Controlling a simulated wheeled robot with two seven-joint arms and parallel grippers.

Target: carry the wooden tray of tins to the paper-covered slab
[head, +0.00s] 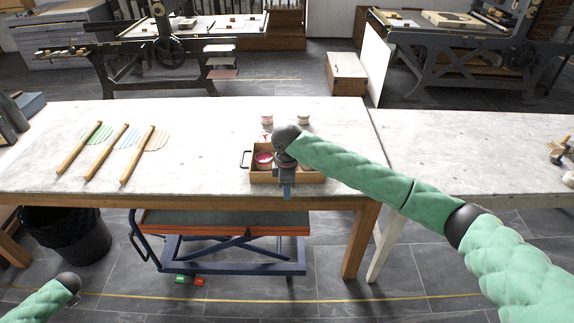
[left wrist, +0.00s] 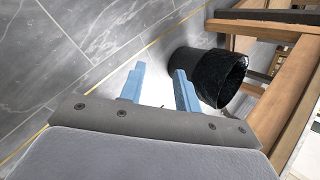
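A tin with a dark red top (head: 263,160) shows inside; my right arm hides part of the tray. My right gripper (head: 287,190) points down at the tray's front side; whether its fingers are closed on the wall cannot be told. My left gripper (left wrist: 160,72) is open and empty, low over the floor in the left wrist view. I cannot tell which surface is the paper-covered slab.
Two small tins (head: 303,118) stand behind the tray. Several wooden-handled tools (head: 101,150) lie on the left of the worktable (head: 205,130). A second grey table (head: 460,150) adjoins at right, mostly clear. A blue lift cart (head: 225,250) stands underneath; a black bin (left wrist: 220,78) is at left.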

